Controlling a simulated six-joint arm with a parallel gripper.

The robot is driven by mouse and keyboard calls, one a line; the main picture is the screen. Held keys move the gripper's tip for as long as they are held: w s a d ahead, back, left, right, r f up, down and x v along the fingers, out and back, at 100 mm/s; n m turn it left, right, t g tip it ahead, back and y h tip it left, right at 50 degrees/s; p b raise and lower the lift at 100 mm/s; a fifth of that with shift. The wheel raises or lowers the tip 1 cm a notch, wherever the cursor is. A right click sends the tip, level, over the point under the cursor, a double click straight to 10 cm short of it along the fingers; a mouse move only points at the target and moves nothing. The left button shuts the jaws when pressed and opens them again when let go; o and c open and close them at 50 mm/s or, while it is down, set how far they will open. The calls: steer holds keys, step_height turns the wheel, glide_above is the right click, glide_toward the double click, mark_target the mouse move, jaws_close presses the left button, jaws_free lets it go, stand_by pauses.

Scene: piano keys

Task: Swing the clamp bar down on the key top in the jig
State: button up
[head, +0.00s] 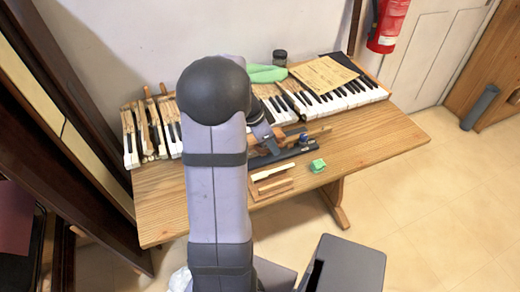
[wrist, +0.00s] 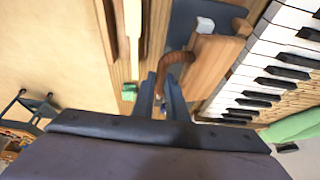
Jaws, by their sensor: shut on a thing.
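My gripper (wrist: 162,80) reaches down over the bench in the wrist view, its two dark fingers close together. They are shut around a brown, curved handle (wrist: 178,58), which seems to belong to the clamp bar. A wooden piece (wrist: 214,62) right beside it looks like the bar or part of the jig; I cannot tell which. The jig's dark base (wrist: 184,22) lies behind, with a small pale piece (wrist: 205,25) on it that may be the key top.
A piano keyboard (head: 335,98) runs along the back of the bench (head: 385,140). A green block (head: 318,165) and a cream strip (head: 270,172) lie in front of the jig. The bench's right side is clear.

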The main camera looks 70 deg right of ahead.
steer(key=shift+f, duration=0.15)
steer(key=shift+s+a+f+b, duration=0.1)
steer(key=shift+f+b, duration=0.35)
steer(key=shift+b, duration=0.15)
steer(key=shift+s+a+f+b, duration=0.1)
steer(key=shift+f+b, duration=0.3)
steer(key=shift+b, duration=0.15)
steer(key=o, duration=0.7)
steer(key=shift+r, duration=0.1)
steer(key=shift+r+p, duration=1.8)
steer(key=shift+r, duration=1.15)
